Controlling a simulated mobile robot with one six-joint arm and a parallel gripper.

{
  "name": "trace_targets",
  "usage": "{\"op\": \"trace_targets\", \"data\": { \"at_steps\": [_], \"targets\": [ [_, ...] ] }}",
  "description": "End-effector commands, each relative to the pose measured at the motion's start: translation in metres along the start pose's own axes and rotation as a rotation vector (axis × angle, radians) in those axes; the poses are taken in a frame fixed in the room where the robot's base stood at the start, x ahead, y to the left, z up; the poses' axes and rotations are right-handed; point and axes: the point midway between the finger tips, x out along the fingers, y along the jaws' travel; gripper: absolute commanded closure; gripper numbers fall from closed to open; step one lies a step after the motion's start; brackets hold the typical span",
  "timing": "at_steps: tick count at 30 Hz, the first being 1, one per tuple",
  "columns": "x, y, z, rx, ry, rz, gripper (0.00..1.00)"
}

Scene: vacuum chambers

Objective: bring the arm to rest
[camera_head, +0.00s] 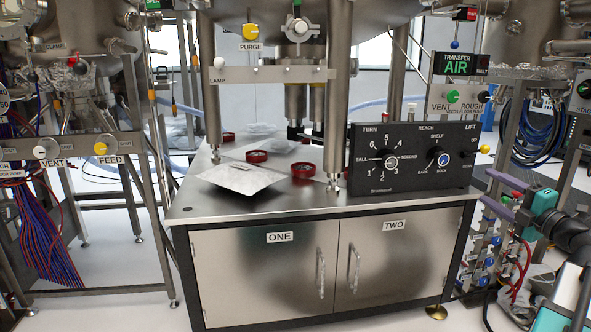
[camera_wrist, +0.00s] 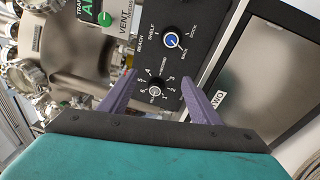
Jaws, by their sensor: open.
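My gripper (camera_head: 495,204) is at the right of the head view, with purple fingers and a teal body. Its fingers point left, toward the bench's right front corner. In the wrist view my gripper (camera_wrist: 158,74) has its two fingers spread apart with nothing between them. Beyond them is the black control panel (camera_head: 428,178), which also shows in the wrist view (camera_wrist: 199,57). The panel has a TURN dial (camera_head: 390,159) and a blue SHELF knob (camera_head: 443,159). I cannot tell the exact gap from fingers to panel.
The steel bench (camera_head: 190,209) has cabinet doors ONE (camera_head: 265,270) and TWO (camera_head: 385,265). Red rings (camera_head: 303,170) and a pale sheet (camera_head: 240,179) lie on top. Hoses and valves (camera_head: 495,245) crowd the space near my arm. Floor shows at the left.

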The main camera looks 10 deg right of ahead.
Motion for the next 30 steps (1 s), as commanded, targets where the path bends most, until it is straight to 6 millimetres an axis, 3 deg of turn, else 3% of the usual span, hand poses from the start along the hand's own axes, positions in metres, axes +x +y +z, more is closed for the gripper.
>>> {"op": "trace_targets", "data": {
  "at_steps": [5, 14, 21, 30],
  "targets": [
    [0.029, 0.003, -0.020, 0.033, 0.050, -0.007, 0.43],
    [0.093, -0.011, -0.081, 0.122, 0.171, -0.039, 0.43],
    [0.135, -0.035, -0.143, 0.179, 0.270, -0.103, 0.43],
    [0.170, -0.072, -0.234, 0.233, 0.401, -0.224, 0.43]
  ]
}}
